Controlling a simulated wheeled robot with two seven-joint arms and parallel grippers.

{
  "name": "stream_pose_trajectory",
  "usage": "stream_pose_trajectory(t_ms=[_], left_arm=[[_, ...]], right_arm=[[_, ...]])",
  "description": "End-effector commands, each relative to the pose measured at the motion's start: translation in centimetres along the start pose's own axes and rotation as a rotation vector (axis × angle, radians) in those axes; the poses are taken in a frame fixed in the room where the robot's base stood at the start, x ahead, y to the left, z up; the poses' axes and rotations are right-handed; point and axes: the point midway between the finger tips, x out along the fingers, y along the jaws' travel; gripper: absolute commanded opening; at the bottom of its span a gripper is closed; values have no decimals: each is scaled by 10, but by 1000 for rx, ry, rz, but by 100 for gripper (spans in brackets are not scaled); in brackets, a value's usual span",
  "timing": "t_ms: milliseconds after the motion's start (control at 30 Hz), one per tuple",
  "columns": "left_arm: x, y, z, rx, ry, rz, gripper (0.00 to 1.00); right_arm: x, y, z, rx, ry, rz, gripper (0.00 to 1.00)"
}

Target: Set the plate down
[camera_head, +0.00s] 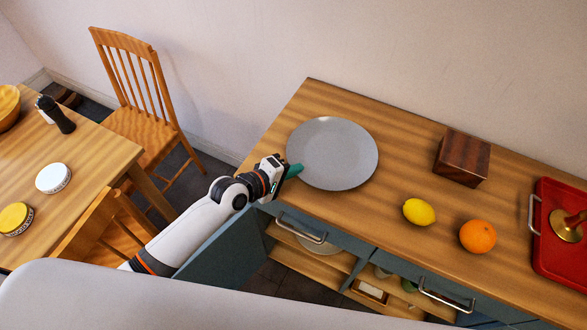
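A round grey plate (335,152) lies level over the left part of the wooden counter (400,150). Whether it touches the wood or is slightly above it I cannot tell. My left gripper (291,171) is at the plate's left rim, with a teal fingertip against the edge. It appears shut on the rim, though the far finger is hidden. My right gripper is not in view.
A lemon (419,212), an orange (478,236), a dark wooden box (462,158) and a red tray (562,250) stand on the counter to the right. A cabinet door (232,252) hangs open below. A dining table (85,160) and chairs are at left.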

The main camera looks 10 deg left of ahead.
Motion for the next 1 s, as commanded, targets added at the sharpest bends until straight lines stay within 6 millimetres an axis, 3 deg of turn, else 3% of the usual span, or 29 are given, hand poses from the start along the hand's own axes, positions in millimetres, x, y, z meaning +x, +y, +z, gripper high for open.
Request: stream_pose_trajectory(t_ms=[567,633,1000], left_arm=[[6,14,-1,-3,2,5,0],[6,17,-2,-4,4,13,11],[3,14,-4,-4,8,17,12]], right_arm=[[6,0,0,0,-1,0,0],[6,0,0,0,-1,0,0],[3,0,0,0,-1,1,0]])
